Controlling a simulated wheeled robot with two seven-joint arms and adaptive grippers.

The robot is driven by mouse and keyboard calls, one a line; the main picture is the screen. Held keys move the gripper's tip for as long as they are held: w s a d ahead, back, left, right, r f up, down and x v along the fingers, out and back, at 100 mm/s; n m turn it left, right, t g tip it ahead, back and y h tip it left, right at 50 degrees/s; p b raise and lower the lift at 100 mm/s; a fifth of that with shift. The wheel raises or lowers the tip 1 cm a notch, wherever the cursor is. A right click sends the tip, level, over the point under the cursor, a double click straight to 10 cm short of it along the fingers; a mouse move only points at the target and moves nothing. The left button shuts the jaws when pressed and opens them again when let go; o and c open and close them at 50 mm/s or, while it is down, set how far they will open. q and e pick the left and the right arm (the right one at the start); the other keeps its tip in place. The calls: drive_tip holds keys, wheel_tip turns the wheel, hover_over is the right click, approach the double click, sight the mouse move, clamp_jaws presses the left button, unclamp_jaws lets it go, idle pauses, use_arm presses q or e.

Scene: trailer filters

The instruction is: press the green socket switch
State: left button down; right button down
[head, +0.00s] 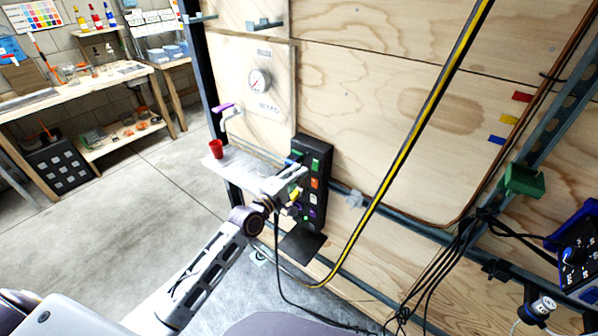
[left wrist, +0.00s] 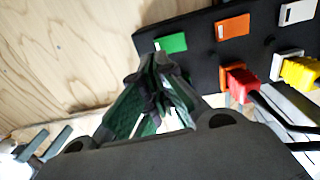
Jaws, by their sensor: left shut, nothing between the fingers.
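The green socket switch (left wrist: 172,43) is a flat green rectangle at the end of a black socket strip (left wrist: 201,42), clear in the left wrist view. In the head view the strip (head: 322,160) is mounted upright on the plywood wall, and the green switch (head: 297,156) is near its top. My left gripper (left wrist: 158,62) is shut and empty, its fingertips close to the green switch in the picture. I cannot tell whether they touch it. In the head view the left gripper (head: 301,173) is in front of the strip. My right gripper is not in view.
An orange switch (left wrist: 232,27) and a white switch (left wrist: 298,12) follow along the strip. A red plug (left wrist: 240,82) and a yellow plug (left wrist: 301,72) sit beside them. A small shelf with a red cup (head: 215,148) is left of the strip. A yellow-black hose (head: 415,133) hangs right.

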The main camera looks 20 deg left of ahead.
use_arm(q)
drive_tip(key=r+v, duration=0.1)
drive_tip(key=v, duration=0.7)
drive_tip(key=shift+s+r, duration=0.3)
drive_tip(key=shift+s, duration=0.05)
drive_tip(key=shift+a, duration=0.1)
idle(0.8)
